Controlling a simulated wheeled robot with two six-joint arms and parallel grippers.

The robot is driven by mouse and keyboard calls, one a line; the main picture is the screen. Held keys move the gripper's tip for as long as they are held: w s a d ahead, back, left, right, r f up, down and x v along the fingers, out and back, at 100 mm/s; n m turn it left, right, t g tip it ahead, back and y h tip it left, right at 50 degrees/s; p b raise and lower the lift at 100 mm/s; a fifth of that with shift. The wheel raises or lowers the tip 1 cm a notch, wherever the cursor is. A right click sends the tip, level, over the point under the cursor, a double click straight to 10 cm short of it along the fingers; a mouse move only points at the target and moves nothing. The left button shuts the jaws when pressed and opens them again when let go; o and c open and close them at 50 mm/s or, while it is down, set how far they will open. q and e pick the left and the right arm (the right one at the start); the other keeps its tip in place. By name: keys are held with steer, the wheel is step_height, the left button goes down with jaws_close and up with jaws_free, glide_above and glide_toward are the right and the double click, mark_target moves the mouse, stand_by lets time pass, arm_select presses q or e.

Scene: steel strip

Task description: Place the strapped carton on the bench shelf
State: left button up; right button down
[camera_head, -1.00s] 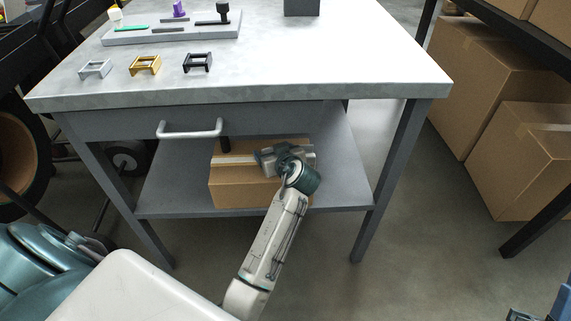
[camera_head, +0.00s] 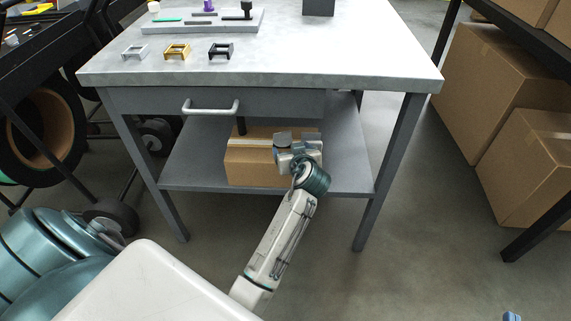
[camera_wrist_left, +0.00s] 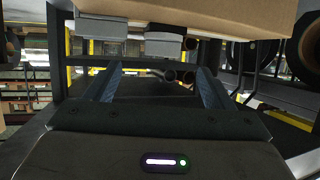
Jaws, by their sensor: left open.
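The strapped carton (camera_head: 255,170) is a brown box with a pale band across its top. It sits on the lower grey shelf (camera_head: 195,170) of the bench. My right gripper (camera_head: 298,150) is at the carton's right end, over its top and front. Its fingertips are not clear, so I cannot tell if it grips the carton. In the left wrist view, my left gripper (camera_wrist_left: 160,76) is open with nothing between its fingers. A brown carton face (camera_wrist_left: 220,14) fills the top of that view, with grey blocks below it.
The bench top (camera_head: 340,55) carries a grey tray (camera_head: 180,24) and several small brackets. A drawer handle (camera_head: 210,107) projects above the shelf. Large cartons (camera_head: 530,165) stand under a rack at right. A reel (camera_head: 45,125) stands at left.

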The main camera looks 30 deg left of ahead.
arm_select(q)
steer(key=s+d+f+m+t+h, duration=0.2)
steer(key=s+d+m+t+h, duration=0.3)
steer(key=s, duration=0.7)
steer(key=s+d+r+m+t+h, duration=0.3)
steer(key=s+d+r+m+h, duration=0.1)
steer(key=s+r, duration=0.4)
steer(key=s+h, duration=0.1)
steer(key=s, duration=0.1)
steer(key=shift+s+d+h, duration=0.2)
steer(key=shift+s+h, duration=0.1)
steer(key=shift+s, duration=0.1)
steer(key=shift+f, duration=0.15)
